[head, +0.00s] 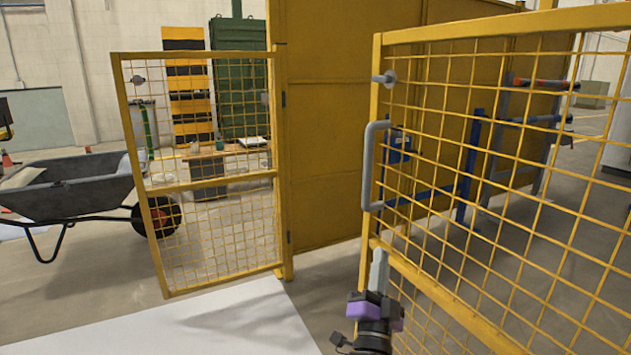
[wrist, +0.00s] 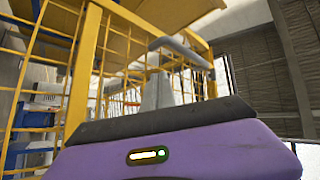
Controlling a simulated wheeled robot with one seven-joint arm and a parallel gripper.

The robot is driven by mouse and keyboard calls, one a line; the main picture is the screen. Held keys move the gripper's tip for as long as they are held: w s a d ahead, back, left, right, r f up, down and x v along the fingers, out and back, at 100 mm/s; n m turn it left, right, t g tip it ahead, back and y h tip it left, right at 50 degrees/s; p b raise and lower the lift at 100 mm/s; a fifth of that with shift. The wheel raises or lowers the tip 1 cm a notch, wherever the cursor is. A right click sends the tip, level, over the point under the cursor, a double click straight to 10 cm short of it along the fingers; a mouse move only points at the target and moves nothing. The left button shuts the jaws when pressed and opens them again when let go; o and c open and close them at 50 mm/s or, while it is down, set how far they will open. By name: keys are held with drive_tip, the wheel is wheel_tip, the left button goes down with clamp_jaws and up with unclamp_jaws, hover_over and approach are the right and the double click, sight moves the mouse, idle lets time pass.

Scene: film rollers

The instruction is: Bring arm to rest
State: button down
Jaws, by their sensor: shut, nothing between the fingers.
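My gripper (head: 378,272) shows at the lower middle of the head view, with its purple and black wrist below and its grey fingers pointing up. The fingers are shut with nothing between them. They are close to the frame of the yellow mesh gate (head: 490,170), below its grey handle (head: 370,165). I cannot tell whether they touch the gate. In the wrist view, the shut fingers (wrist: 157,92) stand in front of the yellow frame, with the grey handle (wrist: 180,50) above them. The purple wrist housing fills the bottom of that view.
A second yellow mesh panel (head: 205,180) stands at left beside a solid yellow wall (head: 325,130). A dark wheelbarrow (head: 75,190) is at far left. Blue stands (head: 465,180) show behind the right gate. Grey floor lies between the two mesh panels.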

drive_tip(key=s+d+f+n+g+y, duration=0.1)
drive_tip(key=s+d+f+n+y, duration=0.2)
drive_tip(key=s, duration=0.5)
drive_tip(key=s+f+n+y, duration=0.2)
drive_tip(key=s+f+n, duration=0.25)
drive_tip(key=s, duration=0.35)
drive_tip(key=s+d+f+n+g+y, duration=0.1)
drive_tip(key=s+d+f+n+y, duration=0.2)
drive_tip(key=s, duration=0.6)
drive_tip(key=s+f+n+g+h, duration=0.25)
drive_tip(key=s+g, duration=0.35)
drive_tip(key=s, duration=2.3)
wheel_tip(320, 180, up, 29)
drive_tip(key=m+p, duration=0.1)
drive_tip(key=p, duration=2.8)
drive_tip(key=shift+s+d, duration=0.3)
drive_tip(key=shift+s, duration=0.05)
